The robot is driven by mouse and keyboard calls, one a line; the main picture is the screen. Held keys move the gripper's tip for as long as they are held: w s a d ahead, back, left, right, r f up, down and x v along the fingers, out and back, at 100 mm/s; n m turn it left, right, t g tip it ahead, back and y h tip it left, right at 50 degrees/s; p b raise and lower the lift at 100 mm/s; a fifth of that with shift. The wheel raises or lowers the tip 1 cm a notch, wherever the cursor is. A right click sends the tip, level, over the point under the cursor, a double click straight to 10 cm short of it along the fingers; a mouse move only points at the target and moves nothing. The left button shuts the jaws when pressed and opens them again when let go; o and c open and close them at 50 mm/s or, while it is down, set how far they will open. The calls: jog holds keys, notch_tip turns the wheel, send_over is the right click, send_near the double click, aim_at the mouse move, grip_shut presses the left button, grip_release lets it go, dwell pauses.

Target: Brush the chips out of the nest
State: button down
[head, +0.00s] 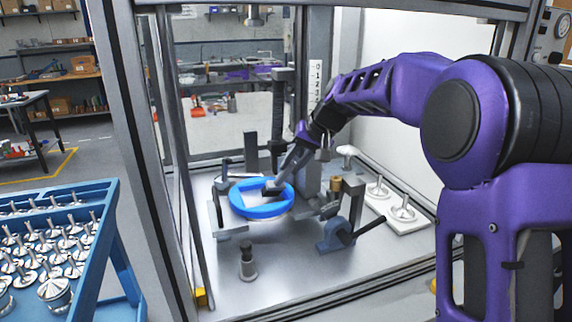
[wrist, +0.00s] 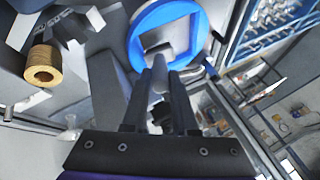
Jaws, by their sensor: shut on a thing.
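The nest (head: 245,207) is a blue ring with a pale, angular opening, standing on the fixture inside the enclosure. The blue ring also shows at the top of the wrist view (wrist: 138,45). My gripper (wrist: 161,76) is shut on the grey handle of a brush (wrist: 158,82), whose end points at the ring's opening. In the head view my gripper (head: 291,163) reaches down from the right, and the dark brush end (head: 272,190) is over the ring's opening. I cannot tell whether the bristles touch the nest floor. No chips can be made out.
A blue-grey toggle clamp (head: 338,234) stands front right of the nest. A dark upright post (head: 278,120) rises behind it. White pads with metal parts (head: 402,214) lie to the right. A blue rack of metal parts (head: 60,245) stands outside, left. The enclosure's front floor is mostly clear.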

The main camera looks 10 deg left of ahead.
jog(key=shift+s+a, duration=0.95)
jog(key=shift+a, duration=1.05)
jog(key=shift+w+d, duration=0.3)
jog(key=shift+d, duration=0.35)
jog(key=shift+w+d, duration=0.35)
jog(key=shift+d, duration=0.35)
jog(key=shift+w+d, duration=0.3)
jog(key=shift+d, duration=0.35)
jog(key=shift+s+a+b, duration=0.55)
jog(key=shift+s+a, duration=1.05)
jog(key=shift+s, duration=0.25)
jog(key=d, duration=0.1)
jog(key=w+d, duration=0.1)
jog(key=w+d+p, duration=0.1)
jog(key=d, duration=0.1)
notch_tip(320, 180, up, 2)
jog(key=shift+r+p, duration=0.1)
jog(key=shift+p, duration=0.4)
jog(key=shift+r, duration=2)
